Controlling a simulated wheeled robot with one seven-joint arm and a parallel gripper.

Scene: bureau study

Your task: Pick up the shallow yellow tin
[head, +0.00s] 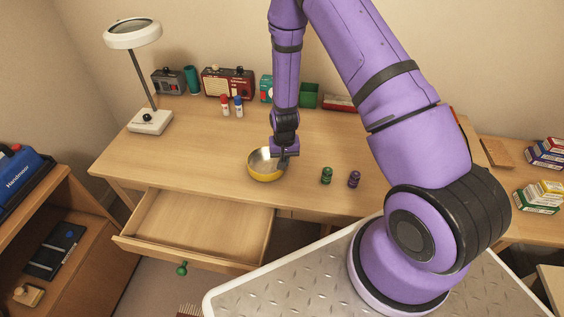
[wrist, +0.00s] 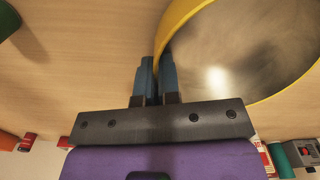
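The shallow yellow tin (head: 264,177) is a round bowl shape with a grey metallic inside, at the desk's front edge above the open drawer. It fills the upper right of the wrist view (wrist: 245,55). My gripper (head: 284,159) points down at the tin's right side. In the wrist view my gripper's blue fingers (wrist: 157,76) are close together, with the tin's yellow rim running between them, one finger inside and one outside. The gripper looks shut on the rim. The tin looks level; I cannot tell whether it touches the desk.
A green jar (head: 327,175) and a purple jar (head: 354,179) stand right of the tin. The drawer (head: 200,224) is pulled out below and empty. A lamp (head: 150,121) stands at left, a red radio (head: 228,83) at the back. The desk left of the tin is clear.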

